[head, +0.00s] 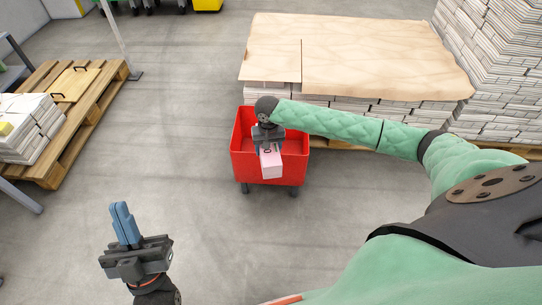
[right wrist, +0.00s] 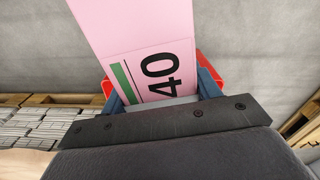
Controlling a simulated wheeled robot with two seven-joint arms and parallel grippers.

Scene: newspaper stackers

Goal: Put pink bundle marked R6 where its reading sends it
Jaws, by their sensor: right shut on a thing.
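The pink bundle (head: 271,163) is held in my right gripper (head: 269,146) over the red wheeled cart (head: 283,172). In the right wrist view the bundle (right wrist: 130,25) sits between the blue fingers (right wrist: 163,92). I cannot make out an R6 mark. From the head view I cannot tell whether the bundle touches the cart's inside. My left gripper (head: 125,224) is empty above bare floor at the lower left, its blue fingers together.
Behind the cart stands a stack of newspapers topped by plywood boards (head: 370,55). Taller newspaper stacks (head: 492,75) rise at the right. A wooden pallet (head: 95,95) with white bundles (head: 30,130) lies at the left. The floor (head: 180,150) between pallet and cart is clear.

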